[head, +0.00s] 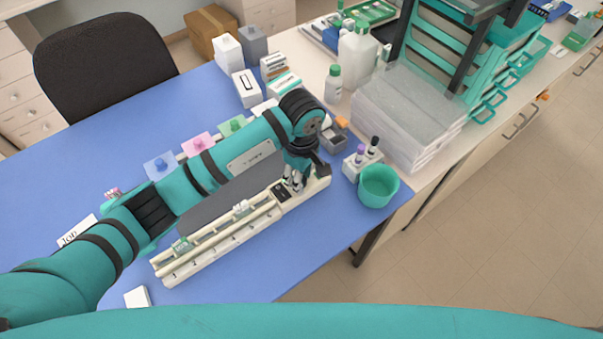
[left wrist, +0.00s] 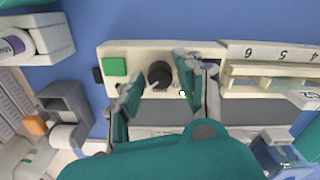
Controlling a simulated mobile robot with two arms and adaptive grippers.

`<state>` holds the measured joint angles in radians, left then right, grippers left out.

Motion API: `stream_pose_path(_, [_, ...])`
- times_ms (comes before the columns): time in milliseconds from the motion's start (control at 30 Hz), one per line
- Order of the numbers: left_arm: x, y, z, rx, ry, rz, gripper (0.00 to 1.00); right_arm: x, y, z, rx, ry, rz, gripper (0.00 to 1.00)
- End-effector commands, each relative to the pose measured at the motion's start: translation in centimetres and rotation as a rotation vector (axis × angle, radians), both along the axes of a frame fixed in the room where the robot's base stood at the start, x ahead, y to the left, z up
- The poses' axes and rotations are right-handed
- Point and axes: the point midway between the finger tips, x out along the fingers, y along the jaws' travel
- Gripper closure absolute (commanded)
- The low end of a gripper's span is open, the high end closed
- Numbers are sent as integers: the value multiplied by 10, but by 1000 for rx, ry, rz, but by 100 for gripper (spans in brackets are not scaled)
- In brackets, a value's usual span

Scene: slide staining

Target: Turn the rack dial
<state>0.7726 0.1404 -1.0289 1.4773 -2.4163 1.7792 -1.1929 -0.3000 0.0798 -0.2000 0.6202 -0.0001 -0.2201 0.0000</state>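The cream staining rack (head: 225,243) lies along the front of the blue table. Its control end is under my left gripper (head: 293,180). In the left wrist view the round black dial (left wrist: 160,73) sits on the rack's cream panel (left wrist: 205,48), beside a green square button (left wrist: 115,66). My left gripper (left wrist: 158,88) is open, with one finger on each side of the dial. The right-hand finger is close to the dial; I cannot tell if it touches. A gap shows at the left-hand finger. In the head view the dial is hidden by the gripper. My right gripper is not in view.
A green cup (head: 378,187) and a small white holder with vials (head: 362,160) stand right of the rack. A grey container (head: 333,140) is behind its end. White boxes (head: 246,88) stand farther back. Bare blue table lies in front of the rack.

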Motion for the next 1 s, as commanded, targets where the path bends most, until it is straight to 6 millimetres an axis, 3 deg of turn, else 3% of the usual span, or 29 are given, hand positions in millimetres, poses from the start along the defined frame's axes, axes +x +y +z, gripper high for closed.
stream_pose_path(167, [0, 0, 0, 0, 0, 0, 66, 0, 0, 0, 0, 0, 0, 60])
stream_pose_path(433, [0, 0, 0, -1, 1, 0, 100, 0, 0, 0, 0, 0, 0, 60])
stream_pose_path(733, [0, 0, -1, 0, 0, 27, 100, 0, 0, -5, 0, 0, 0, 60])
stream_pose_path(1000, [1, 1, -3, 2, -3, 168, 100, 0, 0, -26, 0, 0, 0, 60])
